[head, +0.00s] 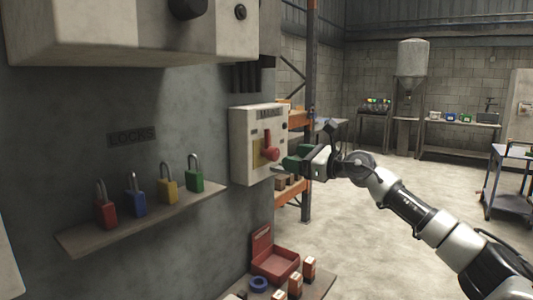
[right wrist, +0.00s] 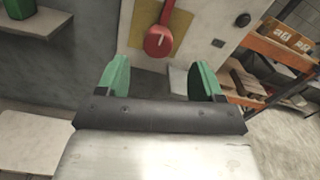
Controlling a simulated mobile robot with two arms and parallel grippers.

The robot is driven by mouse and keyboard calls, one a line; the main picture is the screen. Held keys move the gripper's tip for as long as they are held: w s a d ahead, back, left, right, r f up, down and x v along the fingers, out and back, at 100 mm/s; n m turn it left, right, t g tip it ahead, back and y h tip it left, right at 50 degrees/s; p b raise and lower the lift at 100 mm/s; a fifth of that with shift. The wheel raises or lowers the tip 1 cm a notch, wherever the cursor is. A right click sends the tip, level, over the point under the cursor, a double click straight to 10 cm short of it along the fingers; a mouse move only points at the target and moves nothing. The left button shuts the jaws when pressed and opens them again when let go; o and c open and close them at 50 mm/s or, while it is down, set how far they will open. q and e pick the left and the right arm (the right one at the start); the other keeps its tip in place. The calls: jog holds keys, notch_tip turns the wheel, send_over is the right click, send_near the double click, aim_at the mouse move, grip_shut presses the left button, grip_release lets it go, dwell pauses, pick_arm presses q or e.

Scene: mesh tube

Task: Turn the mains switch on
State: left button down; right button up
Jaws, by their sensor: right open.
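The mains box (head: 252,165) is a pale cabinet on the grey wall with a "MAINS" label. Its switch is a red lever (head: 269,148) on a yellow plate (head: 257,157). In the right wrist view the lever's round red knob (right wrist: 159,42) hangs at the lower end, over the yellow plate (right wrist: 178,30). My right gripper (head: 284,161) is beside the knob, just to its right in the head view. Its green fingers (right wrist: 160,78) are spread wide, with the knob ahead of the gap and nothing between them. My left gripper is not in view.
A shelf (head: 140,221) on the wall at left holds several coloured padlocks under a "LOCKS" sign. A lower bench (head: 318,287) bears an open red box (head: 276,262) and small items. Orange racking (head: 307,190) stands behind the mains box. Open floor lies to the right.

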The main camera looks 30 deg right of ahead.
aim_at(277, 153)
jog(key=p+x, duration=0.1)
jog(key=x, duration=0.5)
jog(key=shift+a+r, duration=0.1)
jog(key=shift+a, duration=0.05)
jog(key=shift+w+a+p, duration=0.2)
jog(key=shift+w+p, duration=0.1)
jog(key=shift+w, duration=0.25)
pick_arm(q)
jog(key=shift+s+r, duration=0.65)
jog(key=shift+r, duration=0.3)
pick_arm(e)
jog(key=c, duration=0.9)
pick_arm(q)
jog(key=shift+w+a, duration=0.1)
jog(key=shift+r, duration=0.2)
